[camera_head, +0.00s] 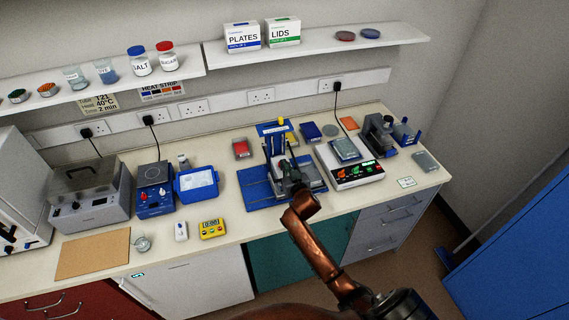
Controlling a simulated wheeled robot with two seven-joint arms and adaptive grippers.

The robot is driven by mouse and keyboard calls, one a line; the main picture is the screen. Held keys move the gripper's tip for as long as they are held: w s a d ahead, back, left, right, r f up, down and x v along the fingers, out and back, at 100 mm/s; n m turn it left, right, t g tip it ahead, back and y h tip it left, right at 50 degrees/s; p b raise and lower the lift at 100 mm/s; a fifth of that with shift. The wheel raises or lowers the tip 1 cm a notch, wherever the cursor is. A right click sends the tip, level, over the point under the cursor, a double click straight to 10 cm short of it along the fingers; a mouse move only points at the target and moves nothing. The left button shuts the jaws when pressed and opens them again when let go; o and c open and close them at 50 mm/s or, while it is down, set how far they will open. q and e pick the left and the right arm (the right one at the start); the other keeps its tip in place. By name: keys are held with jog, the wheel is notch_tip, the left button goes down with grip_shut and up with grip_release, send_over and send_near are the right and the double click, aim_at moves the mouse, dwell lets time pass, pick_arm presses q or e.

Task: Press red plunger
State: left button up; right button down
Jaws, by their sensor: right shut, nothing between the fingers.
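My right arm comes up from the bottom right, and my right gripper (286,168) is at the blue pipette stand (272,131) in the middle of the bench. The gripper is small and dark here; it is shut with nothing held. It covers part of the stand and the grey parts on its blue base. A small yellow tip (281,121) shows at the top of the stand. I cannot pick out a red plunger there; it may be hidden or too small. Whether the gripper touches the stand is unclear. My left gripper is not in view.
Right of the stand is a white instrument (352,175) with lit buttons. Left are a blue device (154,201), an open blue box (197,183) and a yellow timer (212,228).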

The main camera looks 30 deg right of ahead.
jog(key=shift+f, duration=0.25)
notch_tip(320, 180, up, 5)
jog(key=p, duration=0.5)
jog(key=shift+a, duration=0.1)
jog(key=b+v, duration=0.2)
jog(key=v, duration=0.8)
jog(key=shift+f, duration=0.25)
